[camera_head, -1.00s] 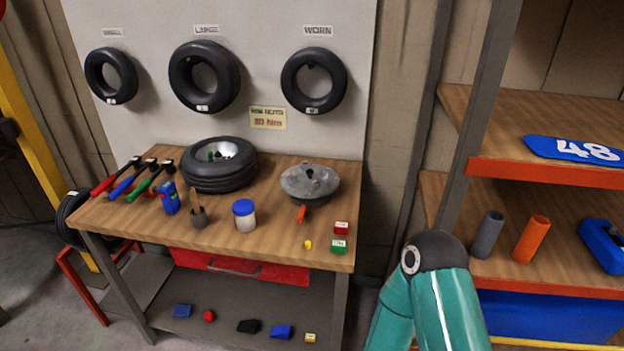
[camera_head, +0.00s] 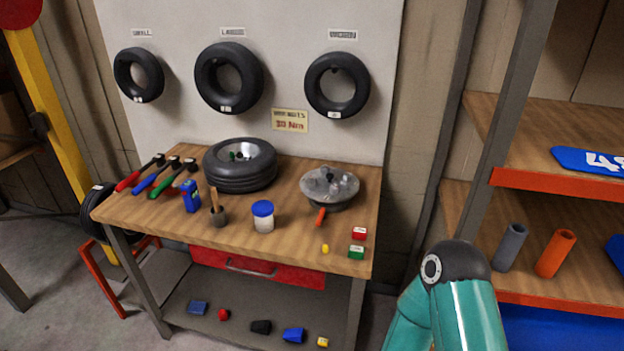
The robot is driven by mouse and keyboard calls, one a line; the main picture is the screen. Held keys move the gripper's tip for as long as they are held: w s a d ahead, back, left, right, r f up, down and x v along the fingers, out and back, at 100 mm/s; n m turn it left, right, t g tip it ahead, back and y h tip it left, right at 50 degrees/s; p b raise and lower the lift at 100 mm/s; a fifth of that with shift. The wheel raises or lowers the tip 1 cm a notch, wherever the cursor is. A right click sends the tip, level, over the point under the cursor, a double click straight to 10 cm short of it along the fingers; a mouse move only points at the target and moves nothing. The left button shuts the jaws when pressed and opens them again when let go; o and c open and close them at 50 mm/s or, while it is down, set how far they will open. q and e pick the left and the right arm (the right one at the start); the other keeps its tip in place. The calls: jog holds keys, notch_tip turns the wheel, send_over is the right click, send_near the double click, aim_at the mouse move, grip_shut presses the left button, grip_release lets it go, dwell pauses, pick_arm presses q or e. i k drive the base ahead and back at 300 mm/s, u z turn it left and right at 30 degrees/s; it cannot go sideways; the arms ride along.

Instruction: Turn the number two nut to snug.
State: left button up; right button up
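A black tyre on a silver rim (camera_head: 240,166) lies flat at the back of the wooden workbench (camera_head: 290,225). Small dark and green parts show at its hub; I cannot make out single nuts or numbers. A round grey metal piece (camera_head: 318,184) with several small parts on it stands to the right, with an orange handle (camera_head: 320,217) below its front edge. Red, blue and green handled tools (camera_head: 153,178) lie at the bench's left. One teal arm of mine shows at the lower right; neither gripper is in view.
A shelf unit (camera_head: 530,180) stands at right.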

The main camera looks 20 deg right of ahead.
aim_at(311, 181)
jog(key=u, duration=1)
jog(key=i, duration=0.15)
jog(key=z, duration=2.75)
jog(key=k, duration=0.15)
jog(key=u, duration=0.6)
jog(key=k, duration=0.95)
jog(key=u, duration=1.4)
jog(key=i, duration=1.15)
jog(key=z, duration=0.9)
jog(key=i, duration=0.35)
